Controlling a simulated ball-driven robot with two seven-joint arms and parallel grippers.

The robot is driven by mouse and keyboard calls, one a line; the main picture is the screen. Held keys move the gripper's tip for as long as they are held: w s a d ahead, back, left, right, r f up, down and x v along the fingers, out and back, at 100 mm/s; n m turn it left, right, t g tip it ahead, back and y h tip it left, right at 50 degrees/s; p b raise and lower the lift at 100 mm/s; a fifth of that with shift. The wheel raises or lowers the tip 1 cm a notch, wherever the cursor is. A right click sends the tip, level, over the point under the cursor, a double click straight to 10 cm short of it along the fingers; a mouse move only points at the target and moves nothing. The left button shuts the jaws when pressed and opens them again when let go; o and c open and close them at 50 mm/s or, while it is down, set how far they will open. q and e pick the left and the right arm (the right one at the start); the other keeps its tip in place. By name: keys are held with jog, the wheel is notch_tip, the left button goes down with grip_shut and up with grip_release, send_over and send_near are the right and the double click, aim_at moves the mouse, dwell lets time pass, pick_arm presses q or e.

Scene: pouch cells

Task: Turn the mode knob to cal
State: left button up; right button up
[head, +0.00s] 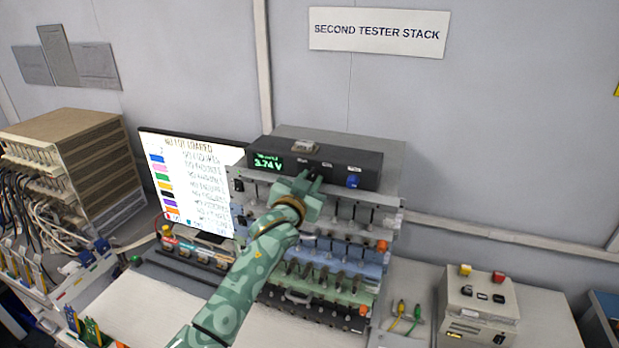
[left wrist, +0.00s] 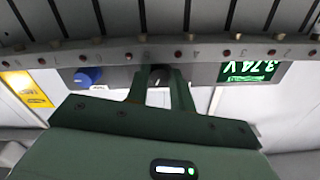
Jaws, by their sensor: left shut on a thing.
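The dark box with the green 3.74 V readout (head: 268,162) sits on top of the tester stack. My left gripper (head: 310,180) reaches up to its front face, between the readout and a blue knob (head: 353,181). In the left wrist view the picture is upside down, and my left gripper (left wrist: 160,80) is shut on a dark knob (left wrist: 160,73), which I take to be the mode knob. My fingers hide that knob in the head view. Its pointer direction and the small labels above it are too small to read. My right gripper is not in view.
Rows of grey cell slots (head: 345,212) lie just below the box. A monitor (head: 195,180) stands left of the stack. A control box (head: 478,305) with yellow and red buttons stands at the right. A tan rack (head: 80,150) with cables is far left.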

pick_arm(q)
jog(key=o, duration=1)
jog(key=v, duration=1.6)
jog(key=shift+s, duration=0.2)
